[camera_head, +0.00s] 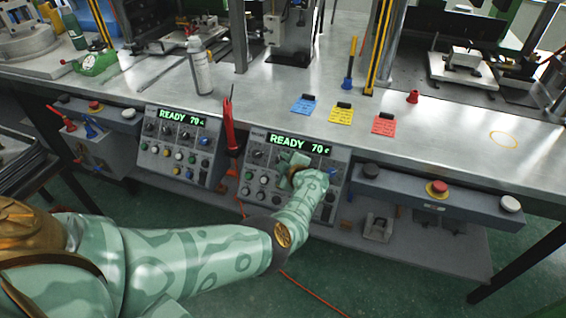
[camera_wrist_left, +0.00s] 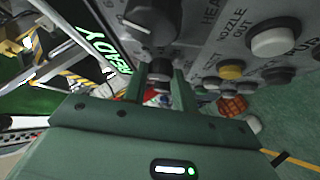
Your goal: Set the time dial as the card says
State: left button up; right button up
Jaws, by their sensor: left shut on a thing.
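The right-hand control panel (camera_head: 257,178) is a grey sloped box under the bench edge. Its green display (camera_head: 300,144) reads READY 70. My left gripper (camera_head: 290,161) is at the upper part of this panel and covers some of its knobs. In the left wrist view the gripper (camera_wrist_left: 159,82) is shut on a small dark dial (camera_wrist_left: 160,68), its fingers on either side. A larger black knob (camera_wrist_left: 150,20) is just beyond it. My right gripper is out of view.
A second panel (camera_head: 178,150) with its own READY 70 display stands to the left. A white spray bottle (camera_head: 200,70) and a red tool (camera_head: 230,125) are near the bench edge. A grey bar with a red button (camera_head: 437,188) extends right.

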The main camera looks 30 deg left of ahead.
pick_arm(q)
jog(key=o, duration=1)
jog(key=shift+c, duration=0.2)
jog(key=p+v, duration=0.4)
jog(key=v, duration=0.3)
jog(key=shift+p, duration=0.4)
jog(key=shift+s+d+r, duration=0.1)
jog(key=shift+d, duration=0.05)
